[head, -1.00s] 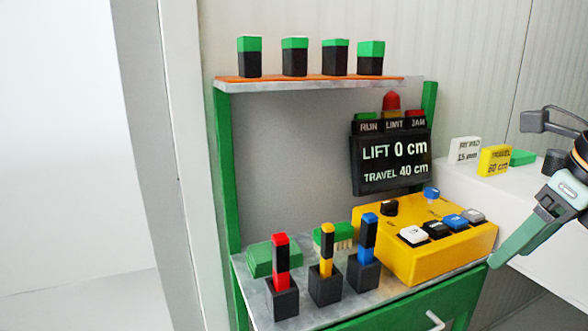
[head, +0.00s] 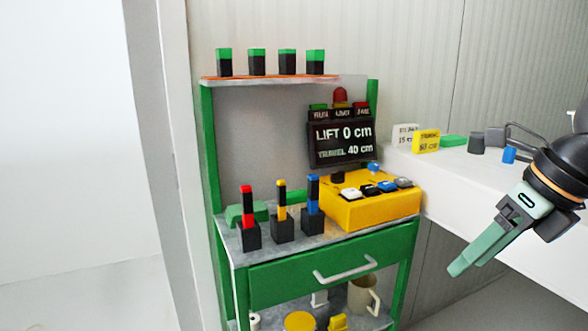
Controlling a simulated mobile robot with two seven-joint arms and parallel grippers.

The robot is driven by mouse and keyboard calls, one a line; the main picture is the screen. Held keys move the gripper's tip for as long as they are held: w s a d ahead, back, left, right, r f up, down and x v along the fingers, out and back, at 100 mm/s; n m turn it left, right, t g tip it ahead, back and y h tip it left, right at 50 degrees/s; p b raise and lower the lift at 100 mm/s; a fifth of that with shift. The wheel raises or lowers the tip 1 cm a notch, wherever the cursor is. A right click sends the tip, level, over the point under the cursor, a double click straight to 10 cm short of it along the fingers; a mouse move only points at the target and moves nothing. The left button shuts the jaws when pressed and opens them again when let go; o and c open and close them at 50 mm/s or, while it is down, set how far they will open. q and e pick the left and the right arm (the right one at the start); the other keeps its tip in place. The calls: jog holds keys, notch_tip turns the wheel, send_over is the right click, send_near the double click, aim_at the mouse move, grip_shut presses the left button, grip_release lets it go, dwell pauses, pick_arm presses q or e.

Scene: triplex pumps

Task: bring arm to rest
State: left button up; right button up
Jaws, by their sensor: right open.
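My right gripper (head: 462,268) is at the right of the head view, with its green fingers pointing down and to the left. It is open, though its fingers overlap from this angle, and nothing shows between them. It hangs in front of the white counter (head: 450,186), to the right of the green cart (head: 290,268), apart from the cart in the picture. My left gripper is out of view.
A yellow control box (head: 372,209) with several buttons stands on the cart. Red, yellow and blue levers (head: 247,207) stand in black bases. A display (head: 341,142) reads LIFT 0 cm, TRAVEL 40 cm. A mug (head: 362,296) sits on the lower shelf.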

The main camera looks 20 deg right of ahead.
jog(key=w+a+f+m+t+y, duration=0.2)
jog(key=w+a+f+m+y, duration=0.2)
jog(key=a+f+y, duration=0.45)
jog(key=w+a+f+m+t+y, duration=0.1)
jog(key=w+a+f+m+y, duration=0.4)
jog(key=a, duration=0.6)
jog(key=s+a+f+m+t+h, duration=0.15)
jog(key=f+m+t+h, duration=0.35)
jog(key=f+m, duration=0.55)
jog(key=s+f+m+t+h, duration=0.25)
jog(key=f+m+h, duration=0.45)
jog(key=m, duration=0.7)
pick_arm(q)
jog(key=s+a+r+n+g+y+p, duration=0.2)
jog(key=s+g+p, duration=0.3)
jog(key=p, duration=1.6)
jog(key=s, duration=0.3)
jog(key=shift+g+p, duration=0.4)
pick_arm(e)
jog(key=s+d+r+m+g+h, duration=0.1)
jog(key=s+d+r+g, duration=0.1)
jog(key=s+g, duration=0.3)
jog(key=s, duration=0.3)
jog(key=shift+s+r+m+g, duration=0.15)
jog(key=shift+r+m+g, duration=0.1)
jog(key=shift+m+g, duration=0.1)
